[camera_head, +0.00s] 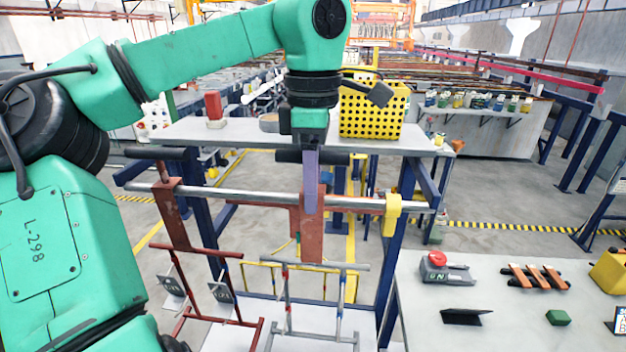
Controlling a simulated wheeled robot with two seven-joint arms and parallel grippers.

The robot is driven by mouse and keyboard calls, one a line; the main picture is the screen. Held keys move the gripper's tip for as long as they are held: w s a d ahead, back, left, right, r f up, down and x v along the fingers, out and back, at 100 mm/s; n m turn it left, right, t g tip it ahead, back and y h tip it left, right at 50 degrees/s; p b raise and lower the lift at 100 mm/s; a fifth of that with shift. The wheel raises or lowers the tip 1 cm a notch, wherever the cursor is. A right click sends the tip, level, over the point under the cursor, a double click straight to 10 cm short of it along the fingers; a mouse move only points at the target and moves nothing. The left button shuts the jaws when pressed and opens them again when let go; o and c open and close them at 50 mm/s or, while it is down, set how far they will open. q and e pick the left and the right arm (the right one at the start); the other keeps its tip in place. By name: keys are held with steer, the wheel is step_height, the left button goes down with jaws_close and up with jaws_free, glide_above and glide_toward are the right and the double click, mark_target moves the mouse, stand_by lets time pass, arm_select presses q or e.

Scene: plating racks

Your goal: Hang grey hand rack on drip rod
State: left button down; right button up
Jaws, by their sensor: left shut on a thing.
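The grey hand rack (315,332) is a thin upright frame below the drip rod, with a reddish-brown hanger plate (312,247) at its top. The silver drip rod (250,196) runs left to right across a blue-legged stand. My left gripper (311,205) comes down from above and is shut on the grey rack's hanger, at the rod. The fingers cover the hanger's upper part, so I cannot tell whether it rests on the rod. My right gripper is not in view.
A red-brown rack (208,250) hangs at the rod's left. A yellow clip (392,214) sits near its right end. A yellow perforated basket (372,110) stands on the shelf behind. A table (500,330) at right holds a red button box (440,268).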

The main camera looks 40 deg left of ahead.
arm_select(q)
steer(key=shift+c, duration=1.8)
jaws_free()
steer(key=shift+f, duration=0.1)
steer(key=shift+r, duration=0.45)
step_height(320, 180, up, 6)
step_height(320, 180, up, 5)
steer(key=shift+s+d+r+p, duration=0.1)
steer(key=shift+d+r+p, duration=0.05)
steer(key=shift+p, duration=0.8)
